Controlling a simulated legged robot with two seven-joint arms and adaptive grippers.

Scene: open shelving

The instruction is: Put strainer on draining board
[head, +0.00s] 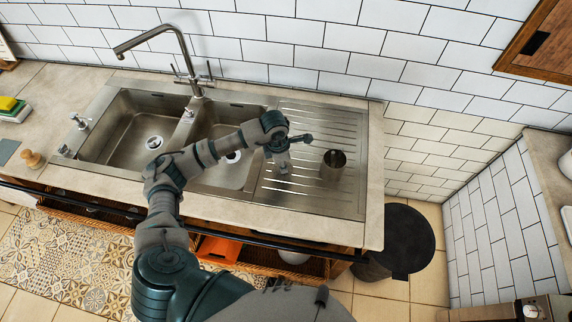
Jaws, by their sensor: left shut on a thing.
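My left gripper (292,150) is above the left part of the steel draining board (305,202), to the right of the right sink bowl. It is shut on a small dark thing, apparently the strainer; the wrist and fingers hide most of it, so its shape is hard to tell. An open dark metal cup (333,166) is on the ribbed part of the board, just right of the gripper, with a small gap between them in the picture. I cannot tell whether the held thing touches the board. My right gripper is not in view.
Two sink bowls (120,130) lie left of the board, with a tall tap (186,60) behind them. A yellow-and-green sponge (10,107) and a wooden-handled brush (32,159) are at the far left. A dark round bin (408,235) stands right of the counter.

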